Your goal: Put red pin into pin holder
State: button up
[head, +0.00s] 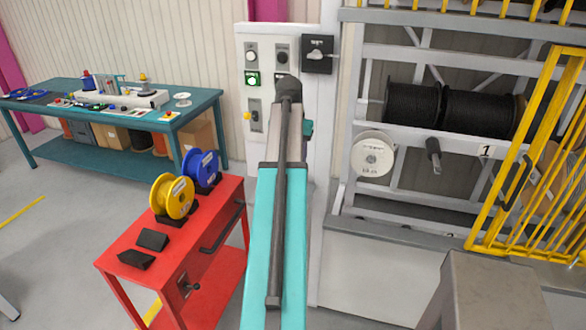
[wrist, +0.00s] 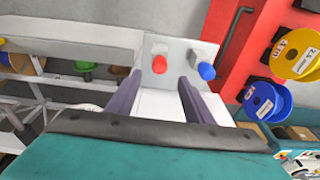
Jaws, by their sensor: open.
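In the wrist view, the red pin (wrist: 159,64) stands out from a light grey block (wrist: 183,53) and appears between the fingertips of my gripper (wrist: 160,77). The two dark fingers are apart, and I see no contact with the pin. A blue pin (wrist: 206,71) is on the same block, just right of the right finger. I cannot tell which part is the pin holder. In the head view, my arm covers the middle of the picture, and neither my fingers nor the red pin can be made out.
A red cart (head: 226,194) carries a yellow reel (head: 173,197) and a blue reel (head: 201,168). A teal workbench (head: 62,165) stands at the left. A rack with black cable reels (head: 410,108) and a yellow gate (head: 520,160) are at the right. A grey control panel (head: 266,38) stands behind my arm.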

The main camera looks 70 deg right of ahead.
jog(key=shift+a+r, duration=0.2)
jog(key=shift+r, duration=1.3)
jog(key=shift+w, duration=0.1)
